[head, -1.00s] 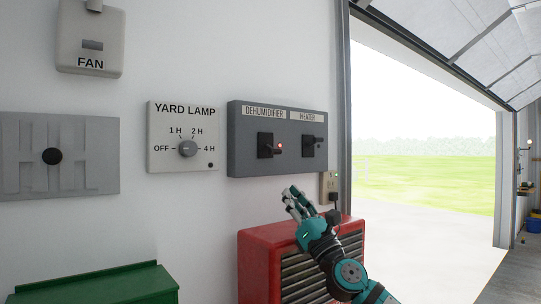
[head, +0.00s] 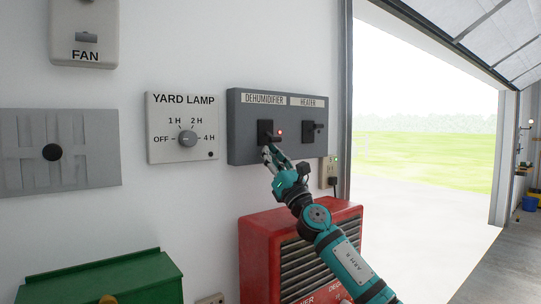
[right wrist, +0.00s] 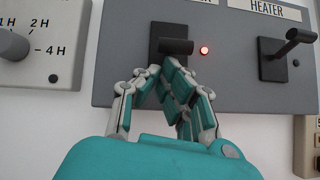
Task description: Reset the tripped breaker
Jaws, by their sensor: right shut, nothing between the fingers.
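The grey breaker panel (head: 292,151) is on the white wall, with levers labelled DEHUMIDIFIER and HEATER. The black dehumidifier lever (right wrist: 172,46) sits around the middle of its plate, with a lit red lamp (right wrist: 204,50) beside it. The heater lever (right wrist: 300,36) sits higher on its plate; its lamp looks dark. My right gripper (head: 267,152) is shut and empty, with its fingertips just under the dehumidifier lever. In the right wrist view its fingers (right wrist: 158,72) overlap the lower plate; I cannot tell whether they touch the lever. My left gripper is not in view.
A YARD LAMP dial (head: 187,139) and a grey shift-pattern plate (head: 85,175) are to the left, with a FAN box (head: 85,20) above. A red heater (head: 258,228) and a green box (head: 130,275) stand below. An outlet (head: 328,165) is at the panel's lower right.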

